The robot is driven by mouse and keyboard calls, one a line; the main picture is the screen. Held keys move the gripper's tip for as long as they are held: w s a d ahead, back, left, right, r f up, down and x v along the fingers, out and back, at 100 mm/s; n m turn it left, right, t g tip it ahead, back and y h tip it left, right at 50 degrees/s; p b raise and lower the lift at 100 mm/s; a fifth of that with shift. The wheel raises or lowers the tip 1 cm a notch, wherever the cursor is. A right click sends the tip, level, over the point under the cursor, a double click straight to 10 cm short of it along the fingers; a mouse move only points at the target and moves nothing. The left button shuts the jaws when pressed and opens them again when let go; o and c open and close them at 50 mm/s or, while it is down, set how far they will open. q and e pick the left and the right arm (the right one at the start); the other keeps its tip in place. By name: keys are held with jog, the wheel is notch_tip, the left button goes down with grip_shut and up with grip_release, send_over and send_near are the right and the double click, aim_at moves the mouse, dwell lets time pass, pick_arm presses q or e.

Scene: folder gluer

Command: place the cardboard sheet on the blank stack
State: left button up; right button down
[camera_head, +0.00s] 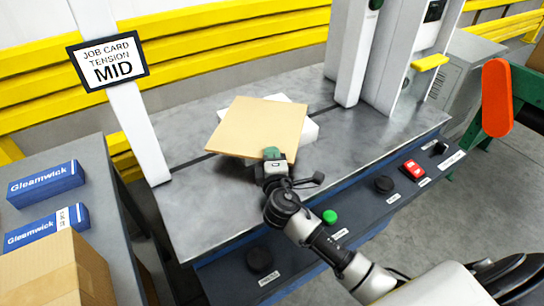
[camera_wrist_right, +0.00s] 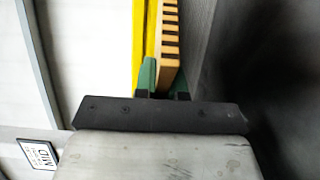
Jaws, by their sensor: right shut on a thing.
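The tan cardboard sheet (camera_head: 258,127) is tilted a little above the grey machine table. It covers most of a white block (camera_head: 311,131), whose edges show at its right and back; I cannot tell if this is the blank stack or if the sheet touches it. My right gripper (camera_head: 274,156) is shut on the sheet's near edge. In the right wrist view the sheet (camera_wrist_right: 169,40) is seen edge-on, with dark stripes along its edge, between the green fingertips of the gripper (camera_wrist_right: 163,80). My left gripper is not in view.
The grey table top (camera_head: 200,215) is clear around the sheet. White posts (camera_head: 350,50) stand behind it at right. A front panel carries a green button (camera_head: 329,216), dark knobs and a red switch (camera_head: 412,168). A job card (camera_head: 107,61) reads MID. Blue Gleamwick boxes (camera_head: 45,183) and a carton (camera_head: 55,272) are at left.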

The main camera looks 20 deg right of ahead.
jog(key=shift+f, duration=0.15)
jog(key=c, duration=1.2)
grip_release()
jog(key=shift+r, duration=0.2)
jog(key=b+v, duration=0.1)
jog(key=v, duration=1.1)
